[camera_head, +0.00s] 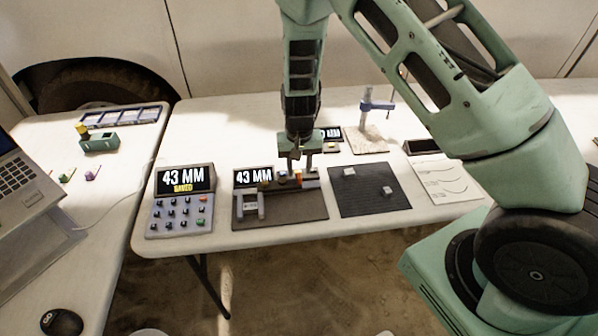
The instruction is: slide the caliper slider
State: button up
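The caliper (247,207) is a grey jawed device on a dark base plate (300,211) near the front edge of the table. Its display (254,177) reads 43 MM. Coloured parts, yellow, blue and orange, line the bar to the right of the display. My gripper (299,167) points down from above, over the right part of the caliper's bar. Its fingertips are small and close to the bar. I cannot tell whether they touch the slider or are shut on it.
A keypad unit (180,212) reading 43 MM SAVED stands left of the caliper. A dark mat (368,203) with two small pale pieces lies to the right, beside a paper sheet (447,180). A blue-topped stand (375,106) is behind. A laptop (20,185) sits far left.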

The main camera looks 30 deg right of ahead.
jog(key=shift+f, duration=1.4)
jog(key=shift+c, duration=0.3)
grip_shut()
jog(key=shift+s+d+b, duration=0.15)
jog(key=shift+s+d, duration=0.1)
jog(key=shift+d, duration=0.5)
jog(key=shift+s+d+b, duration=0.15)
jog(key=shift+s+d, duration=0.1)
jog(key=shift+d, duration=0.5)
jog(key=shift+a, duration=0.1)
jog(key=shift+o, duration=0.3)
grip_release()
jog(key=shift+r, duration=0.15)
notch_tip(320, 180, up, 17)
jog(key=shift+b, duration=0.4)
